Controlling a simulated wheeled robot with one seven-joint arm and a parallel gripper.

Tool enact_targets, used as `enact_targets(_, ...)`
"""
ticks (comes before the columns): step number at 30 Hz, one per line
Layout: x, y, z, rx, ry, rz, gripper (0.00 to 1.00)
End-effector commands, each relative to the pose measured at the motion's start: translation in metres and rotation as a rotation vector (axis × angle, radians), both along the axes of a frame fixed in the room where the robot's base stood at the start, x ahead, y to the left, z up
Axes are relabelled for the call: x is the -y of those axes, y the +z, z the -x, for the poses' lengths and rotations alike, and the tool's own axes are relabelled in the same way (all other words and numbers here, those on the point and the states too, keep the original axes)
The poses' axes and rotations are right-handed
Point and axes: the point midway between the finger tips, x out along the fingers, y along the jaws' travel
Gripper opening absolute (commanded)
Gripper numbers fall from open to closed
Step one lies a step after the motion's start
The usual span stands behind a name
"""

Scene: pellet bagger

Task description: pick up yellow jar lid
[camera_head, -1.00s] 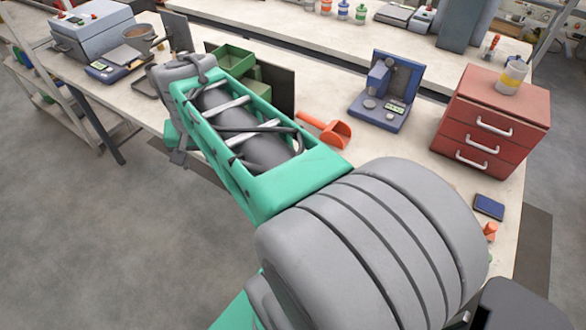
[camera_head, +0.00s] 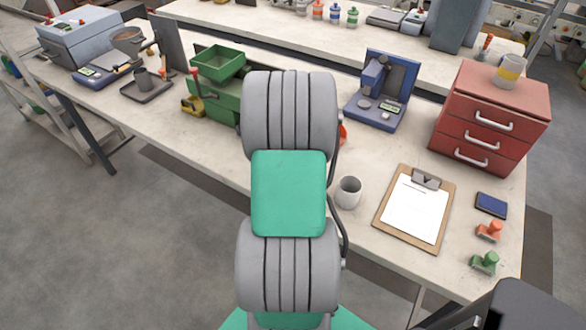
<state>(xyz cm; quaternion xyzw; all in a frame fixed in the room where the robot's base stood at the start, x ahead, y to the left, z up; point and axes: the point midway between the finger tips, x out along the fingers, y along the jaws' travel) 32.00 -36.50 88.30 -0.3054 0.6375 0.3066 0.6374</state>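I cannot make out a separate yellow jar lid for certain. A pale jar with a yellow band (camera_head: 509,70) stands upright on top of the red drawer cabinet (camera_head: 493,116) at the right. A small yellow part (camera_head: 192,106) shows at the left foot of the green machine, too small to tell what it is. My arm rises through the middle of the picture and covers part of the bench. My gripper is not in view.
A white mug (camera_head: 348,191), clipboard (camera_head: 416,207), dark phone (camera_head: 491,205), orange stamp (camera_head: 489,231) and green stamp (camera_head: 485,263) are on the near bench. A blue device (camera_head: 383,92) stands behind. The green machine (camera_head: 217,88) is left of my arm.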

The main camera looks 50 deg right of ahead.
Motion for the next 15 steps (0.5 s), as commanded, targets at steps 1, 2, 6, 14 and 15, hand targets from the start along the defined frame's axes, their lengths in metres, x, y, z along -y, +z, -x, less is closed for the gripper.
enact_targets(1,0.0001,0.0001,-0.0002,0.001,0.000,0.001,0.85)
enact_targets(2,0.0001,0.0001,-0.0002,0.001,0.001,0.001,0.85)
enact_targets(6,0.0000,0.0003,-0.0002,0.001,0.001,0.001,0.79)
enact_targets(14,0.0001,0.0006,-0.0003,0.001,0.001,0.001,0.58)
enact_targets(15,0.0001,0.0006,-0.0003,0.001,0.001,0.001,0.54)
